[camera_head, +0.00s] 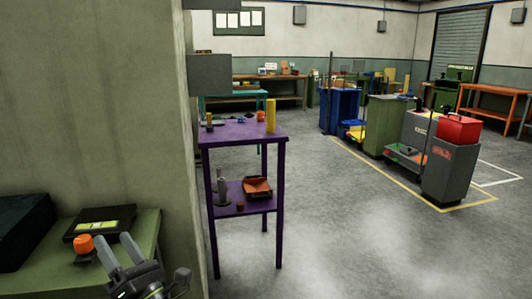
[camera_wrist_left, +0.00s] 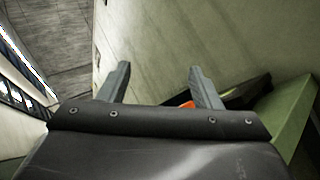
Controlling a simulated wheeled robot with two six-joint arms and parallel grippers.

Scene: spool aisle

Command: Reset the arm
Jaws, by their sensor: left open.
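My left gripper (camera_head: 120,254) is at the bottom left of the head view. Its two grey fingers stand apart and point up, with nothing seen between them. It is in front of a green table (camera_head: 146,226) by the wall. In the left wrist view the gripper (camera_wrist_left: 160,82) shows its two fingers spread wide. An orange object (camera_head: 84,243) sits on the table just left of the fingers. A small part of this orange object (camera_wrist_left: 187,104) shows beside the right finger in the wrist view. My right gripper is not in view.
A black case (camera_head: 101,216) and a dark box (camera_head: 24,230) are on the green table. A wall corner (camera_head: 186,150) rises beside it. A purple shelf table (camera_head: 245,139) stands past the corner. Bins (camera_head: 387,125) and a grey cart (camera_head: 450,172) stand right. Open floor (camera_head: 350,240) lies front right.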

